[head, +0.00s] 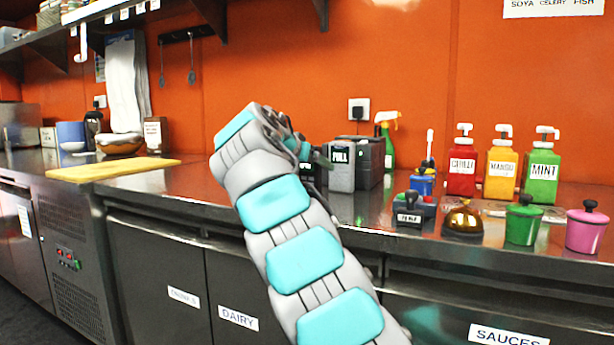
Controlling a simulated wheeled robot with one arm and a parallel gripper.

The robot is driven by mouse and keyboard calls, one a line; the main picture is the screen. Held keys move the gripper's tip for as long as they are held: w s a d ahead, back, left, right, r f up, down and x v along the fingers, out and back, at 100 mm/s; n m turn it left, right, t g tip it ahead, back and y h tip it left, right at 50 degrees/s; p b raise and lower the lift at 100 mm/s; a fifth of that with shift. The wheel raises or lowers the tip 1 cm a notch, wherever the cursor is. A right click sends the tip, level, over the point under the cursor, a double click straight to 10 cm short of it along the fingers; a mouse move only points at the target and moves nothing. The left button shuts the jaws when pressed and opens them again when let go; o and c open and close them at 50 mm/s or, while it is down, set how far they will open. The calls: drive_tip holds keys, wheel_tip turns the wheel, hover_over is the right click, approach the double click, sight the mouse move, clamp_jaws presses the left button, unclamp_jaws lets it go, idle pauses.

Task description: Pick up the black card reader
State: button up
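My gripper (312,158) is over the steel counter, at the far end of my grey and turquoise arm. My wrist hides much of it, and its fingers point away from me, so their opening does not show. I cannot clearly make out the black card reader. A small dark thing with a pale label (307,168) shows close by my gripper, partly hidden, and I cannot tell what it is. A black box (370,155) and a grey dispenser marked PULL (341,169) stand just right of my gripper.
On the counter (185,185) at right stand a black-handled stamp (409,208), a brass bell (463,220), green (523,222) and pink (586,228) lidded pots, and red, yellow and green sauce pumps (543,172). A cutting board (115,168) lies left. The counter left of my wrist is clear.

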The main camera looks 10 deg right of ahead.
drive_tip(key=c, duration=1)
drive_tip(key=shift+r, duration=0.15)
